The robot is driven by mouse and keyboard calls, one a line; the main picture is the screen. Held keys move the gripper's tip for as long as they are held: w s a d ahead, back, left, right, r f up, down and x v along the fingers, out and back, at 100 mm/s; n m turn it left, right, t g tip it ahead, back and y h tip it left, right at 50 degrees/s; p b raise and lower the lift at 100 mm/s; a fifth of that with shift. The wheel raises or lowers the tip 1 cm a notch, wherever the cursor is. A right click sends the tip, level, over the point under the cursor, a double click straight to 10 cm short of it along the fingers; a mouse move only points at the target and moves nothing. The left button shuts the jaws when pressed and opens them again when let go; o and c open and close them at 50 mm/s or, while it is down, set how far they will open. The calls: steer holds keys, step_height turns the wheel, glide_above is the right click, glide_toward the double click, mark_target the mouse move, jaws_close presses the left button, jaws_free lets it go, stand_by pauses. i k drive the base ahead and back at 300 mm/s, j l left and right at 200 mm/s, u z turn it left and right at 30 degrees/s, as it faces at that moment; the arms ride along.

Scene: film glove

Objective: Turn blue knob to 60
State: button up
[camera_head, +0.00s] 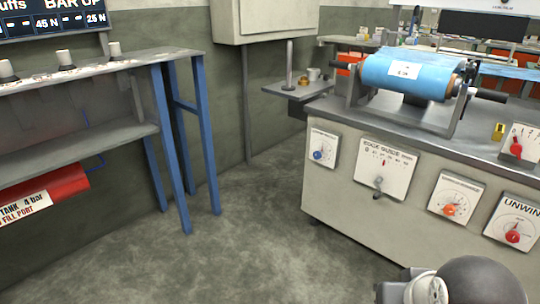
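The blue knob (318,155) sits on a small white dial plate (323,148) at the left end of the grey machine's front panel. The dial's marks and the knob's setting are too small to read. A part of my arm shows at the bottom right edge, well to the right of the blue knob and nearer to me. My gripper's fingers cannot be made out, so whether it is open or shut is not shown.
The panel also has a lever plate (383,168), an orange knob (450,209) and red knobs (513,237). A blue film roll (408,74) lies on top. A blue-legged bench (205,140) stands left. The floor (240,245) between is clear.

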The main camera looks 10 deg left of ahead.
mark_target(316, 154)
steer(key=u, duration=0.15)
steer(key=i+l, duration=0.85)
steer(key=i, duration=0.15)
